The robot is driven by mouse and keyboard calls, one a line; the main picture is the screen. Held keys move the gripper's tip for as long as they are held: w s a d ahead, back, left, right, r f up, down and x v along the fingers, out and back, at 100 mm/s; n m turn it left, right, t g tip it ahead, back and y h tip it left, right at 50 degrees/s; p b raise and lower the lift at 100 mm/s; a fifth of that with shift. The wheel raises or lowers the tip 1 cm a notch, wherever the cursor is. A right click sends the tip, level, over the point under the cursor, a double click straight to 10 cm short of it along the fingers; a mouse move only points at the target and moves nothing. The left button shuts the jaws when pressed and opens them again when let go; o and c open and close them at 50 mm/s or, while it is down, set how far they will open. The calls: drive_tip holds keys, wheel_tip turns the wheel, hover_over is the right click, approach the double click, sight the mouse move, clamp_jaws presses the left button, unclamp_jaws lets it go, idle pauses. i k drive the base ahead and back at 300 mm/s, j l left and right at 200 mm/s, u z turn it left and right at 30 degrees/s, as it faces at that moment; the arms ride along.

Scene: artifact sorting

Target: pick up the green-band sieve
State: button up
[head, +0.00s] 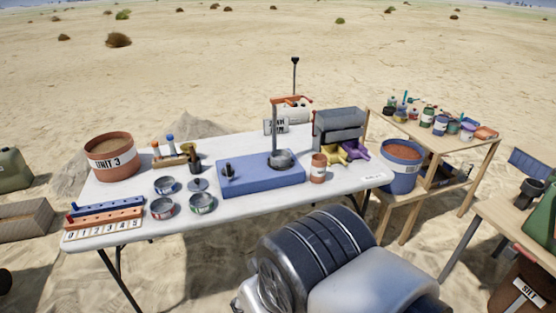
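A group of small round metal sieves lies on the white table, left of the blue block. The front right sieve (202,204) seems to have a green band, though it is small and the colour is hard to make out. A second sieve (162,209) is to its left, a third (165,186) is behind that one, and a round grey piece (198,185) is behind the green-looking one. All lie apart from my arm. My gripper is not visible; only dark and pale arm parts show at the bottom centre.
The white table (130,252) also holds a large UNIT 3 tub (110,158), a blue block (260,178) with an orange-topped stand, blue and orange racks (105,213), and a small brown can (318,168). A blue bucket (401,178) stands at right. The table front near the sieves is clear.

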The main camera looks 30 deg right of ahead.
sight(200, 203)
drive_tip(key=i+l, duration=0.15)
drive_tip(key=i, duration=0.3)
drive_tip(key=i+l, duration=0.15)
drive_tip(key=i, duration=0.25)
drive_tip(key=i+l, duration=0.1)
drive_tip(key=i, duration=0.35)
drive_tip(key=i+l+u, duration=0.1)
drive_tip(key=i, duration=0.35)
